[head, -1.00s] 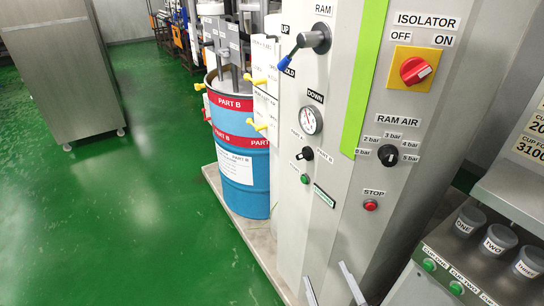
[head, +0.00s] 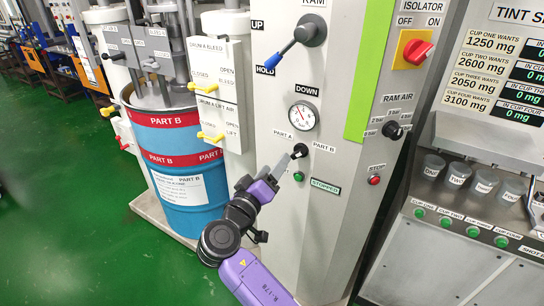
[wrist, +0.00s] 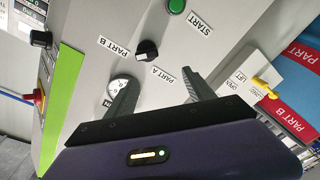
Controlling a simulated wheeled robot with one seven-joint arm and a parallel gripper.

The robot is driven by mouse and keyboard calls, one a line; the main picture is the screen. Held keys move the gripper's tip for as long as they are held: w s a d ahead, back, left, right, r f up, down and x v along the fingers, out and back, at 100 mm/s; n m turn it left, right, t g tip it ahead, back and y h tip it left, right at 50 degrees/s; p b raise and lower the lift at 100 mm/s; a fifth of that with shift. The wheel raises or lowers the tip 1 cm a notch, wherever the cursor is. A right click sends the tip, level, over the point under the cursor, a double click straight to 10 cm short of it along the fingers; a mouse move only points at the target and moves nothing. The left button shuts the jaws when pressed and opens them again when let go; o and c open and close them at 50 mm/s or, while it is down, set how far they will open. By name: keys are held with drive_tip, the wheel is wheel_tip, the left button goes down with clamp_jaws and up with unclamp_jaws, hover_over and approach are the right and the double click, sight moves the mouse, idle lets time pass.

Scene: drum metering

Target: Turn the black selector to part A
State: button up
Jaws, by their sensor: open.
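The black selector (head: 300,150) is a small round knob on the grey cabinet front, below the gauge, with a PART A label (head: 283,134) at its upper left and a PART B label (head: 324,149) at its right. The wrist view also shows the selector (wrist: 147,50) between the two labels. Which label its pointer faces is too small to tell surely. My gripper (head: 288,160) is just in front of and left of the selector in the head view. In the wrist view my gripper (wrist: 163,75) has its fingers spread, with nothing between them, and the selector lies beyond the fingertips.
A green start button (head: 298,176) sits just below the selector, and a round gauge (head: 302,116) just above. A red stop button (head: 374,180) and the ram air knob (head: 393,130) are to the right. A blue drum (head: 180,160) stands at the left.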

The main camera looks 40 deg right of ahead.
sight(295, 155)
drive_tip(key=shift+m+g+h, duration=0.3)
drive_tip(key=shift+m+g, duration=0.4)
drive_tip(key=d, duration=0.2)
drive_tip(key=d+p, duration=0.1)
drive_tip(key=d, duration=0.2)
drive_tip(key=d+p, duration=0.1)
drive_tip(key=d, duration=0.2)
drive_tip(key=shift+w+d+f, duration=0.1)
drive_tip(key=shift+w, duration=0.2)
drive_tip(key=shift+c, duration=0.2)
clamp_jaws()
